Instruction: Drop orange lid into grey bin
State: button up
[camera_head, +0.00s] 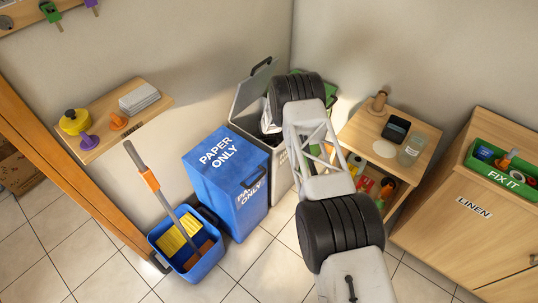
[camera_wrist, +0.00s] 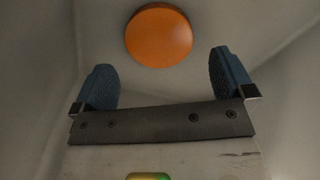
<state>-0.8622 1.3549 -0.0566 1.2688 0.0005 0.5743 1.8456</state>
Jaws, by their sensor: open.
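The grey bin (camera_head: 281,174) stands behind and right of the blue paper bin, with its lid tipped up at the back. My arm reaches over it and hides part of its opening. In the wrist view my gripper (camera_wrist: 160,60) is open, with a clear gap between its two blue fingers. The orange lid (camera_wrist: 158,35) shows as a round disc beyond the fingertips, touching neither finger in the picture. Pale grey walls surround it, seemingly the bin's inside. I cannot tell whether the lid is falling or resting. The head view does not show this lid.
The blue paper bin (camera_head: 222,185) and a blue bucket (camera_head: 187,244) with a mop stand at left. A wooden shelf (camera_head: 125,120) holds small items. A wooden stand (camera_head: 418,138) and a linen cabinet (camera_head: 470,225) are at right. Tiled floor in front is free.

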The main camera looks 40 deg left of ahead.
notch_tip(320, 180, up, 10)
jog(key=shift+r, duration=0.2)
dwell(0.5)
jog(key=shift+r, duration=0.1)
dwell(0.8)
